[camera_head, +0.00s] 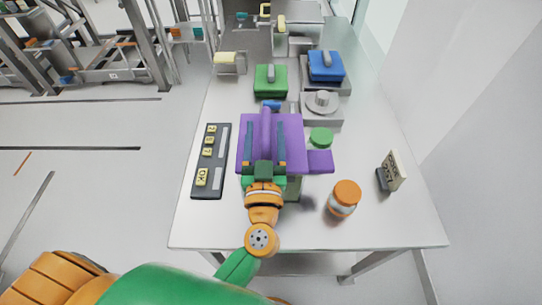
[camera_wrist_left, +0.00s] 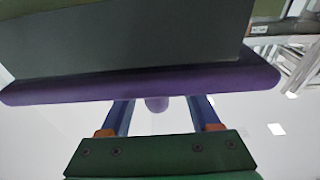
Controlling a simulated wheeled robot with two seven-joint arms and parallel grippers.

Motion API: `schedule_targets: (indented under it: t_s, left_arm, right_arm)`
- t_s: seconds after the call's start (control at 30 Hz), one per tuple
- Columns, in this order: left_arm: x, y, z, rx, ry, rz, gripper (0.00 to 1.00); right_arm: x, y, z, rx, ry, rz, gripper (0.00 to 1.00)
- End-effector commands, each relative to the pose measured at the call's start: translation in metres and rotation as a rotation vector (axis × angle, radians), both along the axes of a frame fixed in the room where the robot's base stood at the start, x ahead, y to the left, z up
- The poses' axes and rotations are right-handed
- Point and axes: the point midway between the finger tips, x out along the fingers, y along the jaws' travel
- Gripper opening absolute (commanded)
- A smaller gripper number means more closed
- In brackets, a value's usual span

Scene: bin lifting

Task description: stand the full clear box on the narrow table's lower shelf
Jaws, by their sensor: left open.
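No clear box can be made out in either view. A white table (camera_head: 230,222) stands in front of me, with a grey surface like a lower shelf (camera_head: 300,265) showing under its near edge. My left gripper (camera_head: 264,128) is open over a purple object (camera_head: 297,126), its two blue fingers on either side of the raised purple handle (camera_head: 265,112). In the left wrist view the gripper (camera_wrist_left: 160,104) has the purple slab (camera_wrist_left: 230,84) right before its fingertips. Contact cannot be told. My right gripper is not in view.
A black panel with yellow keys (camera_head: 210,160) lies left of the purple object. An orange-lidded jar (camera_head: 345,198), a green-lidded jar (camera_head: 321,136) and a small sign (camera_head: 395,170) stand right. Green (camera_head: 270,80) and blue (camera_head: 326,67) blocks sit behind.

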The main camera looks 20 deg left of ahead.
Motion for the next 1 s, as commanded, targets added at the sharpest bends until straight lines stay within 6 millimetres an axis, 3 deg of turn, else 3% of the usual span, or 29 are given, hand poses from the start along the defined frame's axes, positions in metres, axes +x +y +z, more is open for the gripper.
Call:
schedule_targets:
  t_s: [0.1,0.33,0.57,1.0]
  left_arm:
    - [0.0145,0.0050,0.0042,0.001,-0.002,0.001,0.63]
    - [0.0166,0.0058,0.0033,0.002,-0.001,0.001,0.60]
    - [0.0164,0.0057,0.0033,0.002,-0.001,0.001,0.00]
    - [0.0163,0.0057,0.0034,0.003,-0.002,0.001,0.00]
  right_arm:
    - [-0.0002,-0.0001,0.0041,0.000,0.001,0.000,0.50]
    - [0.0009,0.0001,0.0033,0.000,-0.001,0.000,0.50]
    - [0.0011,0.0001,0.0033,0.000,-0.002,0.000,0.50]
    - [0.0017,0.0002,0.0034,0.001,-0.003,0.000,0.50]
